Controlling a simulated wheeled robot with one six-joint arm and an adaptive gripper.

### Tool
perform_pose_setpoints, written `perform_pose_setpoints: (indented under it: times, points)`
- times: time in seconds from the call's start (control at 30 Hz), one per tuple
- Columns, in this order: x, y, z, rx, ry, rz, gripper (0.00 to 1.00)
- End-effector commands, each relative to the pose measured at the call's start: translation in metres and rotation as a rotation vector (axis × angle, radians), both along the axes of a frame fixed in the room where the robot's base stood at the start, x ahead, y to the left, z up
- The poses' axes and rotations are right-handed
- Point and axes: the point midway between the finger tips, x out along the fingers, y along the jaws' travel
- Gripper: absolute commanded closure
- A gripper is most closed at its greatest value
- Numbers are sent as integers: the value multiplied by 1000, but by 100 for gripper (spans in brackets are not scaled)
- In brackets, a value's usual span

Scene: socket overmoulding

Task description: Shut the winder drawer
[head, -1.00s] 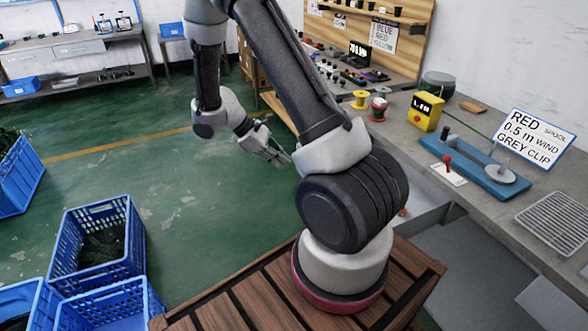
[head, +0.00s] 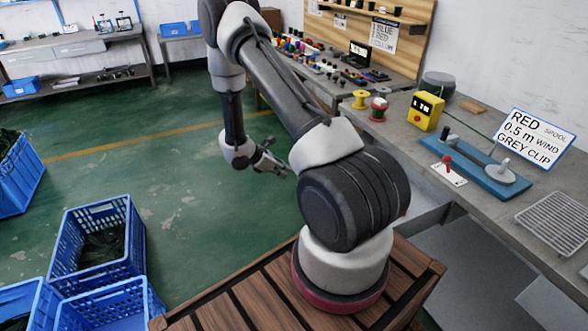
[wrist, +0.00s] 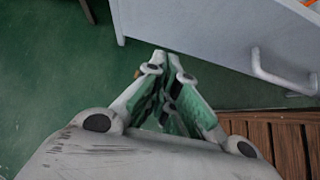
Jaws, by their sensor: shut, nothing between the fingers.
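The winder drawer (head: 432,217) shows in the head view as a pale panel under the bench, just right of my arm, which hides much of it. It appears to stand out from the bench; how far I cannot tell. In the wrist view a pale drawer front (wrist: 200,35) fills the upper right, with a bar handle (wrist: 284,84) at its right. My gripper (head: 285,172) is left of my arm's base in the head view, shut and empty. In the wrist view its fingertips (wrist: 163,60) are left of the handle; contact with the front cannot be judged.
The winder (head: 478,167) sits on the grey bench (head: 455,115), with a yellow counter box (head: 425,110), a sign (head: 533,140) and a wire rack (head: 555,220). Blue crates (head: 98,240) stand at the left. The green floor (head: 200,215) between is clear.

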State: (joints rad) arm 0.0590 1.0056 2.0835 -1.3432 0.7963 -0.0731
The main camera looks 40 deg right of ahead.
Motion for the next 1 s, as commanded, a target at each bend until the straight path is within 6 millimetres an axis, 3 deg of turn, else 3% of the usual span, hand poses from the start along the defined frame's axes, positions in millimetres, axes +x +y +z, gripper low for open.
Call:
perform_pose_setpoints:
  times: [0.23, 0.8, 1.0]
  points:
    - [-9, -33, -2, 1, -1, -4, 100]
    - [-10, -42, -1, 1, -2, -1, 100]
    - [-15, -59, -1, 1, -1, -5, 100]
